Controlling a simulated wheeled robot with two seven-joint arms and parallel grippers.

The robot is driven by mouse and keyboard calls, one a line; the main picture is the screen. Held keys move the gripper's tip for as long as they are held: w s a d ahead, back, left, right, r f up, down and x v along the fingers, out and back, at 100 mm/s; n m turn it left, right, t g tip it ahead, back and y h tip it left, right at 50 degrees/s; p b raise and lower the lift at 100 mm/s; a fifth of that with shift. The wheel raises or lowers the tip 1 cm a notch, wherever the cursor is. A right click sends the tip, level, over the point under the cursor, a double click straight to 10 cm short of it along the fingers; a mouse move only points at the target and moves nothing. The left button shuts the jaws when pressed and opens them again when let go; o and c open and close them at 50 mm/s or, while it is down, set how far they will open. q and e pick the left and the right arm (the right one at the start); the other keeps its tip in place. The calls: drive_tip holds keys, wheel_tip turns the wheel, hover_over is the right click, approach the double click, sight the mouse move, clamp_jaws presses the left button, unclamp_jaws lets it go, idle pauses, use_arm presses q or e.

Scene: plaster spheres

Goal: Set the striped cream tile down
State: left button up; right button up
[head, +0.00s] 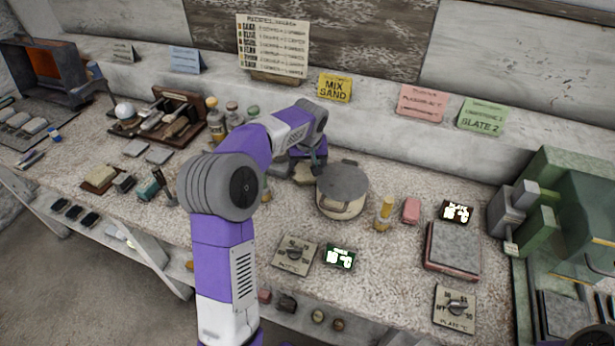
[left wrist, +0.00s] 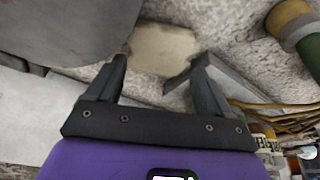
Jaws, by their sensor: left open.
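A cream tile (left wrist: 163,48) lies flat on the speckled worktop, just beyond and between my left fingertips in the left wrist view. Its stripes cannot be made out. In the head view a beige piece (head: 303,174), seemingly the same tile, shows partly behind my left arm, left of the lidded pot. My left gripper (head: 312,163) is at the tile, pointing down beside the pot. Its two fingers also show in the left wrist view (left wrist: 163,60), spread apart with nothing clamped between them. My right gripper is not in view.
The lidded pot (head: 342,190) stands close right of the left gripper. Several bottles (head: 215,118) stand left of it, partly behind my arm. A yellow-capped bottle (head: 384,213), a pink block (head: 411,210) and a square plate (head: 452,250) are further right. A green press (head: 575,215) stands at the right.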

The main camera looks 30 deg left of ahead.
sight(307, 171)
use_arm(q)
drive_tip(key=b+x, duration=0.1)
drive_tip(key=x, duration=0.3)
drive_tip(key=shift+s+d+f, duration=0.1)
drive_tip(key=shift+c, duration=0.5)
drive_tip(key=shift+r, duration=0.2)
drive_tip(key=c, duration=0.9)
